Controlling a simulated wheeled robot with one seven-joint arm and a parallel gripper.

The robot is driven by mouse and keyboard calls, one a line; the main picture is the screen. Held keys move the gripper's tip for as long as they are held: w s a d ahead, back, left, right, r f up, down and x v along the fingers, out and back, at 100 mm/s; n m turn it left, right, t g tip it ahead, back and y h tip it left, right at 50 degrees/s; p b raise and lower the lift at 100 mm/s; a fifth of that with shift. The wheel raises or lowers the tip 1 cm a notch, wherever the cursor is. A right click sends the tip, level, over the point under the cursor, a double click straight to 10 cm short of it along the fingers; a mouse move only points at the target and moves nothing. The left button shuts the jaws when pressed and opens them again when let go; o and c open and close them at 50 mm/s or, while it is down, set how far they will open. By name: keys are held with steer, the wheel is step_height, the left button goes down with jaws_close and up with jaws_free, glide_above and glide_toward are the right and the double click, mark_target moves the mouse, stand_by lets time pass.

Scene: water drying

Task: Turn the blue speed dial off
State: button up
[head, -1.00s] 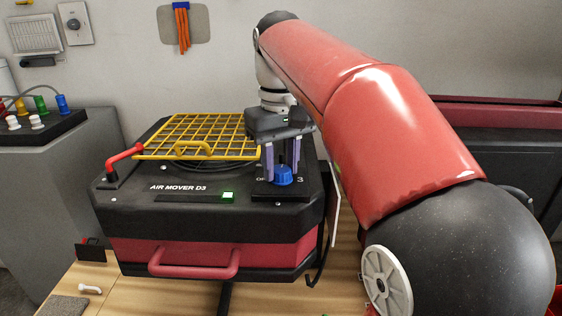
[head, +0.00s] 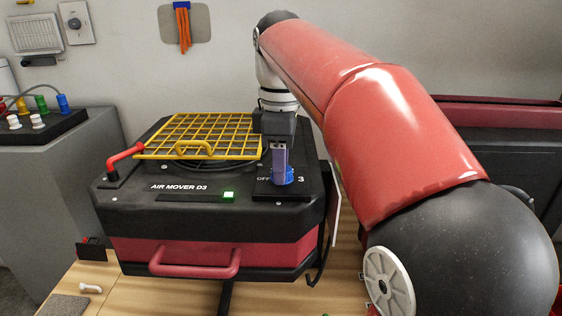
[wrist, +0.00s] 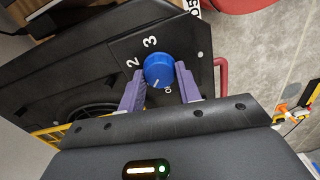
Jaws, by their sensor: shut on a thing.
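The blue speed dial (head: 284,175) sits on a black plate at the right of the air mover's (head: 205,209) top. My gripper (head: 279,163) points down over it, with its purple fingers shut on the dial. In the wrist view the dial (wrist: 158,68) is between the two fingertips, one on each side. Labels "2" and "3" show beside the dial, and part of "OFF" shows near a finger. A short white mark on the dial lies near the "OFF" side; its exact setting cannot be told.
A green indicator (head: 228,195) is lit on the air mover's top. A red handle (head: 195,271) is at the front. The wooden table (head: 170,297) has free room in front.

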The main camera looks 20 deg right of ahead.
steer(key=n, duration=0.4)
steer(key=shift+s+n, duration=0.1)
steer(key=shift+n, duration=2.2)
steer(key=o, duration=1)
steer(key=shift+c, duration=0.2)
steer(key=shift+r, duration=0.1)
step_height(320, 180, up, 8)
steer(key=shift+f, duration=0.2)
